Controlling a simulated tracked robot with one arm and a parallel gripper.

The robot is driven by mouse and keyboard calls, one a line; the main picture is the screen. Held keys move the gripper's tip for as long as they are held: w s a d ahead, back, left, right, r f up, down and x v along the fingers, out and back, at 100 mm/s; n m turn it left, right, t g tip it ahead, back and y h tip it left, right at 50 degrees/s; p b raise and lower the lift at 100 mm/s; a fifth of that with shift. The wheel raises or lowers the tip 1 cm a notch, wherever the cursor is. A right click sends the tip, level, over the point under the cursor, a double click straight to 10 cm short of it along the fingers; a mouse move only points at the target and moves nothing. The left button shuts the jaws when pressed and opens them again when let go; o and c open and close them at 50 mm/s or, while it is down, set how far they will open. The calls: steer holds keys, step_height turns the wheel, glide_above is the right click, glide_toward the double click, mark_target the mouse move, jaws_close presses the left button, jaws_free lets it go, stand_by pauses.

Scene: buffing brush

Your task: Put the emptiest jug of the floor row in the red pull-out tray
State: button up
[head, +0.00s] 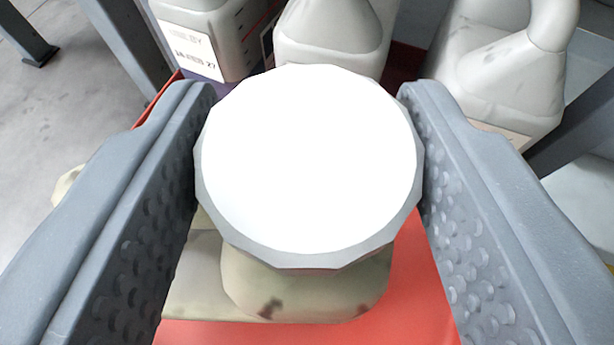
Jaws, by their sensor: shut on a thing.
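My gripper (307,150) is shut on the wide white cap of a jug, one finger on each side. The jug's dull beige body (300,290) shows below the cap, with dark smudges near its lower edge. The red tray (425,285) lies beneath and around this jug. I cannot tell whether the jug's base touches the tray. The cap hides much of the jug, and its fill level does not show.
Behind the held jug stand a labelled grey jug with a purple lower part (225,45), a middle grey jug (330,35) and a right pale jug with a handle (490,75). Dark posts (125,40) rise at the left. Grey floor (60,110) shows beyond.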

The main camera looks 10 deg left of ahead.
steer(key=o, duration=1.4)
steer(key=p+v, duration=0.3)
steer(key=v, duration=0.9)
steer(key=shift+d+r, duration=0.1)
steer(key=shift+r, duration=0.05)
